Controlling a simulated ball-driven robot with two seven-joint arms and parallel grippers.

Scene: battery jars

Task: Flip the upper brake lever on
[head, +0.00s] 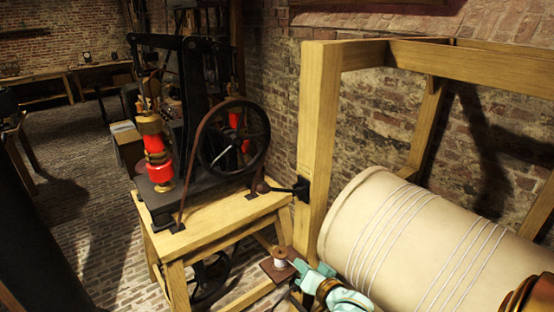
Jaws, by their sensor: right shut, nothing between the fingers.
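A black lever (285,189) with a dark reddish round knob (262,187) is mounted on the side of the pale wooden post (316,130). It sticks out to the left, roughly level, with its knob close to the flywheel machine's table. I see no second lever like it clearly. My right gripper (304,272), teal and bronze, is at the bottom centre, below the lever and apart from it in the picture. It is shut and empty, in front of the big cream drum's lower left end. My left gripper is not in view.
The cream drum (410,235) wound with cords fills the right, inside the wooden frame. A machine with a black flywheel (233,139) and red coils (158,160) stands on a wooden table (207,222) at left.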

